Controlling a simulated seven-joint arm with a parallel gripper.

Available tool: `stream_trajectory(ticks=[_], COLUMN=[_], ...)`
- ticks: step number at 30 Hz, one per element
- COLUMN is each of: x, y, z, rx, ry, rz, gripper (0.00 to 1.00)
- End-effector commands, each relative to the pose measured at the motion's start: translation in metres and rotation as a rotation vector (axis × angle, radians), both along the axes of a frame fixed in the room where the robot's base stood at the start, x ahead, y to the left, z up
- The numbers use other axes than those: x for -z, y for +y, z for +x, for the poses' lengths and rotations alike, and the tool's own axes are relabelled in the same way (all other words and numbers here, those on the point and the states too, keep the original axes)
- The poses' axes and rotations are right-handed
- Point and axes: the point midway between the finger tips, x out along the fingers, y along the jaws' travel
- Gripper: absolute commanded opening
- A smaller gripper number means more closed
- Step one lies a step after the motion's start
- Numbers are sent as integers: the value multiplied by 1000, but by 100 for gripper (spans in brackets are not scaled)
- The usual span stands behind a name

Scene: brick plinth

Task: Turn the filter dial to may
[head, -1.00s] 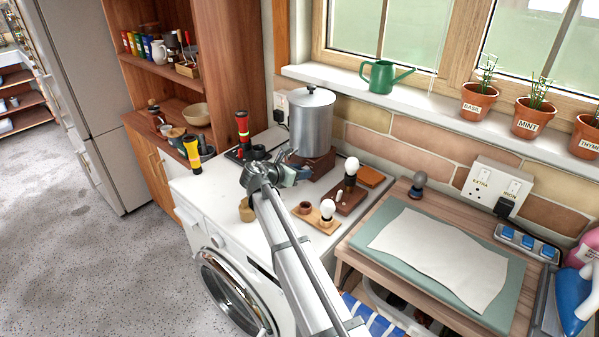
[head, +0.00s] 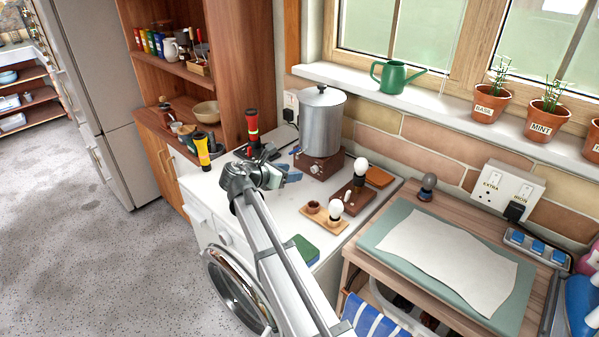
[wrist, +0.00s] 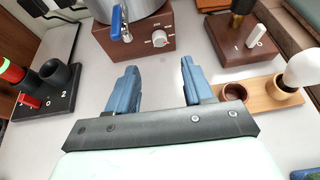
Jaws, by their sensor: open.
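The steel filter urn (head: 318,125) stands upright on a brown base (head: 318,168) at the back of the white worktop. Its pale round dial (wrist: 159,39) is on the base's front face, beside a blue-handled tap (wrist: 118,22) in the wrist view. Marks around the dial are too small to read. My gripper (head: 287,177) is in front of and left of the base in the head view. In the wrist view its blue fingers (wrist: 158,72) are apart, empty, with the dial ahead between them and not touched.
A wooden tray (wrist: 262,95) with a small brown cup and a white bulb lies right of my gripper. A dark wooden block with a white switch (wrist: 240,42) stands behind it. A black stand with red and green parts (wrist: 35,85) is left. Bare worktop lies before the base.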

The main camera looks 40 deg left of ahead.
Motion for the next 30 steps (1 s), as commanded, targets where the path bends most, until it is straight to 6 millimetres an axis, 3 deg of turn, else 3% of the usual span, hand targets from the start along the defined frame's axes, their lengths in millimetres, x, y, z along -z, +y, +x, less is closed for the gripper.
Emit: stream_trajectory(ticks=[3,9,30], x=[-7,-15,-17], y=[0,2,2], z=[-18,-35,-39], rx=[0,0,0], ry=[0,0,0], rz=[0,0,1], gripper=[51,51,51])
